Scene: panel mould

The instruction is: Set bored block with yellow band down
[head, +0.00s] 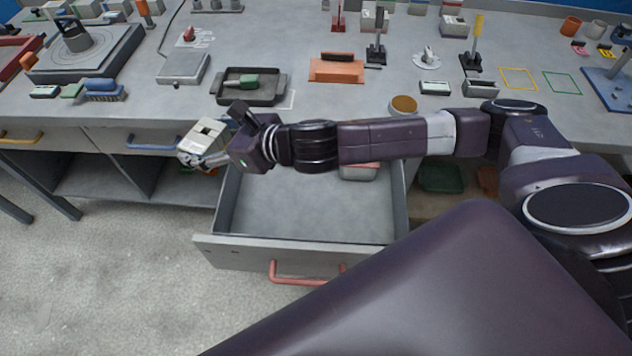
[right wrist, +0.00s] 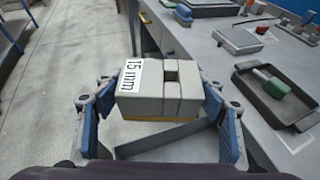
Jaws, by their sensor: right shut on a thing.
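The bored block with yellow band (right wrist: 150,92) is a light grey block with a "15 mm" label, a dark square recess on top and a yellow band low on its near side. My right gripper (right wrist: 155,108) is shut on it, with blue finger pads on its left and right sides. In the head view the block (head: 203,137) is in the right gripper (head: 210,156), in front of the bench edge and by the left side of the open drawer (head: 300,258). It appears held in the air. My left gripper is not in view.
A dark tray (head: 222,98) with a green-handled thing lies on the bench (head: 310,30), partly beside a white corner outline (head: 291,100). A grey box (head: 183,68) stands to its left. The drawer floor is mostly bare, with a container (head: 358,173) at its right rear.

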